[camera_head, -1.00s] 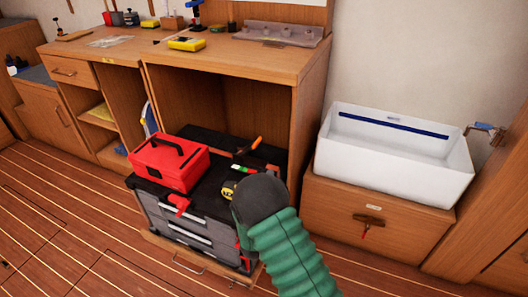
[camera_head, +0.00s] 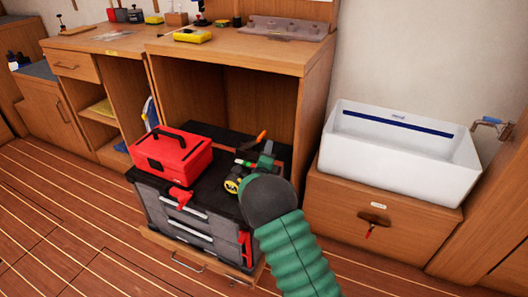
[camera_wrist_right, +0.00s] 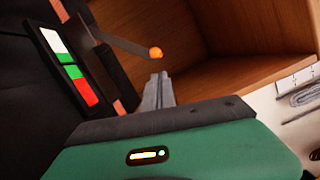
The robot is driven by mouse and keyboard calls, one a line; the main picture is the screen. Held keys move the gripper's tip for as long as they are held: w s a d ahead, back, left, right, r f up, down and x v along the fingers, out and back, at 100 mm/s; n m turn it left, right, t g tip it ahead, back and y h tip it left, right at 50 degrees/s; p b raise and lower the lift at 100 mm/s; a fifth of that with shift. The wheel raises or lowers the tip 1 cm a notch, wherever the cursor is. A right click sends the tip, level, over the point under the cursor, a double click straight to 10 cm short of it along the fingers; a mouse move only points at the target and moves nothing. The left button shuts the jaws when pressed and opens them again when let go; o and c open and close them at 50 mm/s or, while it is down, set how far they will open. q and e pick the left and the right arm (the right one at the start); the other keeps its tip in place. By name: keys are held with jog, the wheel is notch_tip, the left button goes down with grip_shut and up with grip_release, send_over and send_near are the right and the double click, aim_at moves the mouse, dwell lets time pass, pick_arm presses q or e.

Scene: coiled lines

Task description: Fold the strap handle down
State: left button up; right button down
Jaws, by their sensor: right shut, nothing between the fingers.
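A red toolbox (camera_head: 182,160) with a black handle (camera_head: 166,133) on its lid sits on the left of a dark grey tool chest (camera_head: 175,213). I cannot tell for sure which part is the strap handle. My right gripper (camera_head: 267,150) is shut and empty, over the right part of the chest's black top. In the right wrist view its grey fingers (camera_wrist_right: 158,91) are together, beside a dark bar with an orange tip (camera_wrist_right: 155,53) and a black piece with a white, green and red strip (camera_wrist_right: 69,66). My left gripper is not in view.
A yellow and black round tool (camera_head: 233,185) lies close by my right wrist. The chest stands before an open wooden cabinet (camera_head: 228,58). A white bin (camera_head: 400,165) stands on a wooden drawer unit (camera_head: 345,205) at the right. Floor at the left is clear.

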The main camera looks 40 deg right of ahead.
jog(key=shift+w+a+r, duration=0.2)
jog(key=shift+w+a, duration=0.05)
jog(key=shift+w, duration=0.45)
jog(key=shift+r, duration=0.1)
